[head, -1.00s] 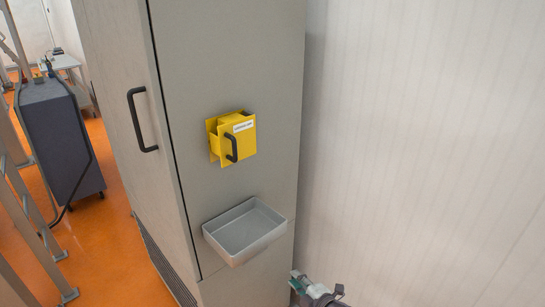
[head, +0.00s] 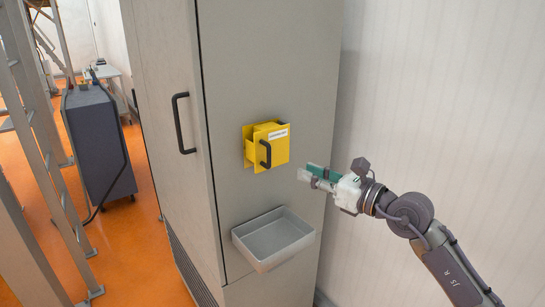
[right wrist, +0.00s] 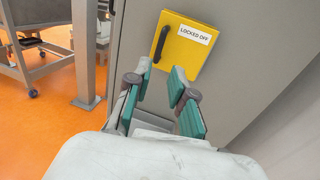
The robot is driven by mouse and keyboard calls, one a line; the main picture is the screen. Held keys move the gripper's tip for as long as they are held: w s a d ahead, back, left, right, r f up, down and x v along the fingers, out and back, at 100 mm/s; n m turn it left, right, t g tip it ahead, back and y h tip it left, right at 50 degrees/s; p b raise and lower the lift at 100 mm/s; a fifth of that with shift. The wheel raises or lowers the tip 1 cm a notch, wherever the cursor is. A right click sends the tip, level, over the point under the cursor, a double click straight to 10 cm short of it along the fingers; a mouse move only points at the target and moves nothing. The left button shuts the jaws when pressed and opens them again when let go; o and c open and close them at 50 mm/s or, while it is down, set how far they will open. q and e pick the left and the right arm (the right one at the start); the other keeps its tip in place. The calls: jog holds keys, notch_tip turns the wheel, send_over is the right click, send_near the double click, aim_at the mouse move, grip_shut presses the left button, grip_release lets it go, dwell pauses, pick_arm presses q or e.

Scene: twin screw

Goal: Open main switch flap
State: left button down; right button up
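The yellow main switch flap (head: 270,147) is on the grey cabinet front, with a black handle (head: 265,154) on its face and a white label. In the right wrist view the flap (right wrist: 190,55) shows a label reading "LOCKED OFF", and its black handle (right wrist: 160,43) is on its left side. The flap looks shut. My right gripper (head: 306,174) is to the right of the flap and slightly lower, apart from it. In the right wrist view its green-padded fingers (right wrist: 158,87) are spread with nothing between them. My left gripper is not in view.
A grey open tray (head: 273,238) juts out from the cabinet below the flap. The cabinet door has a black handle (head: 183,122) on the left. A pale wall (head: 450,100) stands close on the right. A dark cart (head: 97,145) and metal frames are at the left.

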aim_at(270, 157)
jog(key=p+x, duration=0.2)
jog(key=x, duration=1)
jog(key=shift+w+a+p, duration=0.3)
jog(key=shift+p, duration=0.1)
grip_shut()
